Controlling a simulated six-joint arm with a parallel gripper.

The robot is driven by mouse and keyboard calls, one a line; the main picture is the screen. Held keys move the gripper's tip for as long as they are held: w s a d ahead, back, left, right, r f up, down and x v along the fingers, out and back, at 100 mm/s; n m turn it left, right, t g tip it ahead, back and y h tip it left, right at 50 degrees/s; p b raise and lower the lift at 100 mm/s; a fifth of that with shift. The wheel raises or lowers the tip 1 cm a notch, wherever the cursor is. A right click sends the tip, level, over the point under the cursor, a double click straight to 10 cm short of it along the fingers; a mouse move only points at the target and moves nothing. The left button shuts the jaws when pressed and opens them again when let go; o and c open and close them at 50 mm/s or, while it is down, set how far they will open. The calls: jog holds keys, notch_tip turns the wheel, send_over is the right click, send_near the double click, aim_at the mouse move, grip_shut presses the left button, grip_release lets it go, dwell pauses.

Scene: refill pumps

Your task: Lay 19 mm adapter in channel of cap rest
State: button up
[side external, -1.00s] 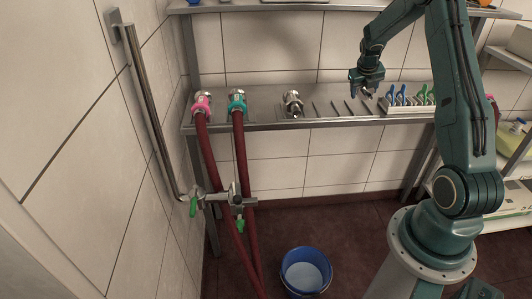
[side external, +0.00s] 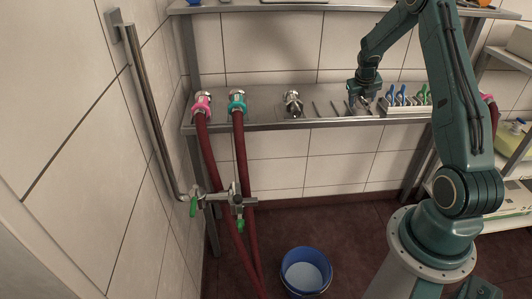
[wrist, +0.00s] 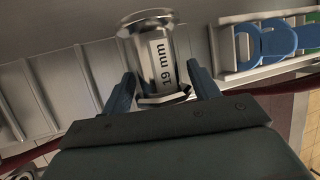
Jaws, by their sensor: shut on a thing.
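The 19 mm adapter (wrist: 161,58), a shiny metal fitting with a flared end and a white "19 mm" label, is between the fingers of my gripper (wrist: 162,84) in the wrist view. My gripper is shut on it. In the side view, my gripper (side external: 360,101) is low over the right part of the steel shelf, and the adapter is too small there to make out well. A grey surface with parallel slots (wrist: 58,88), apparently the cap rest, lies left of the adapter. I cannot tell whether the adapter touches a channel.
A rack with blue and green clips (side external: 404,100) stands close to the right of my gripper. A metal fitting (side external: 292,102) and two hose couplings, pink (side external: 202,103) and teal (side external: 237,102), are farther left on the shelf (side external: 265,122). An upper shelf (side external: 290,8) runs above.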

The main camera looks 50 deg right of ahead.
jog(key=shift+f, duration=0.6)
jog(key=o, duration=1.4)
jog(key=shift+a, duration=0.1)
jog(key=shift+a+f, duration=0.1)
jog(key=shift+v, duration=0.9)
jog(key=v, duration=0.8)
jog(key=d+v, duration=0.1)
jog(key=v, duration=0.4)
jog(key=shift+r, duration=0.3)
jog(key=shift+d, duration=0.1)
